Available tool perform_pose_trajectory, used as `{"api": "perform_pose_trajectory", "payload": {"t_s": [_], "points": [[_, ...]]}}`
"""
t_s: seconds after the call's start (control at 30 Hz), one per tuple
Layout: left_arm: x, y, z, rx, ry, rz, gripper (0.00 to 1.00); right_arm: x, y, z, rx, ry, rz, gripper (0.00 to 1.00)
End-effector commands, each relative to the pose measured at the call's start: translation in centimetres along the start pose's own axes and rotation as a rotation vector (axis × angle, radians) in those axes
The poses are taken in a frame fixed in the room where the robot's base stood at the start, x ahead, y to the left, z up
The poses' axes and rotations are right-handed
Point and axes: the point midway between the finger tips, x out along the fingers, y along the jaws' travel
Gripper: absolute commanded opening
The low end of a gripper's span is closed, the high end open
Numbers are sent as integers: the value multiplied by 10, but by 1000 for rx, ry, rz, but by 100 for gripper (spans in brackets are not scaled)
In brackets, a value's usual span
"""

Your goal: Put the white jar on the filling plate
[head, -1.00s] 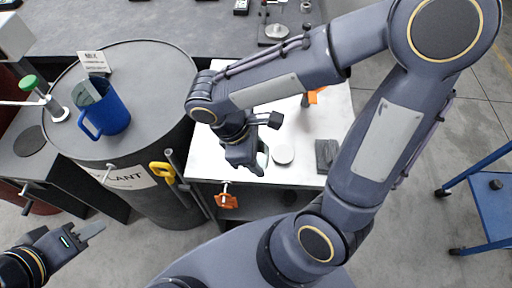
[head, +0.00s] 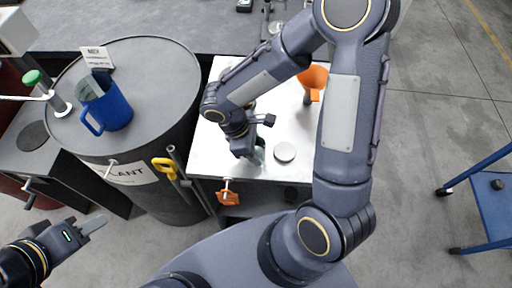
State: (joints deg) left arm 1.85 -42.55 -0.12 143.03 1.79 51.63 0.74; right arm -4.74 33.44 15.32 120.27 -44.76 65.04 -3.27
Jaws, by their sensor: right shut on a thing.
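My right gripper (head: 256,156) is low over the white table top, shut on a pale thing whose shape is mostly hidden by the fingers. I cannot tell whether it is the white jar. A round, off-white disc-like thing (head: 284,152) lies just right of the gripper, apart from it. A dark round plate (head: 32,136) sits on the grey stand at the left, near the green-topped tap; it may be the filling plate. My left gripper (head: 92,225) is at the lower left, away from these things; its finger gap is not clear.
A grey barrel (head: 160,75) carries a blue jug (head: 112,110) and a label card (head: 97,57). A green-topped tap (head: 34,77) stands left. A blue cart (head: 495,212) stands right, with free floor between.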

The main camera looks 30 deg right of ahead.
Motion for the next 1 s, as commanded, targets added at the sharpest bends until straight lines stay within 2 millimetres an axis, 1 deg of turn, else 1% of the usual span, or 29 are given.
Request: {"api": "perform_pose_trajectory", "payload": {"t_s": [0.17, 0.2, 0.33, 0.6, 0.7, 0.73, 0.87, 1.0], "points": [[4, -2, 2, 0, 0, 0, 36, 5, 0, -2, 0, 0, 0, 23], [3, -1, 2, 0, 0, 0, 36, 3, 0, -1, 0, 0, 0, 51], [3, -1, 1, 0, 0, 0, 36, 3, 0, -1, 0, 0, 0, 68], [2, -1, 1, 0, 0, 0, 36, 2, 0, -1, -1, 0, 0, 69], [-3, 1, -1, 0, 0, 0, 36, -3, 0, 1, -1, 0, 0, 69], [-1, 0, 0, 0, 0, 0, 36, -5, 0, 0, 0, 1, 2, 69], [0, 0, 0, 0, 0, 0, 36, -26, 0, -1, 1, 6, 4, 69], [1, 0, 1, 0, 0, 0, 36, -57, 0, -1, 1, 6, 4, 69]]}}
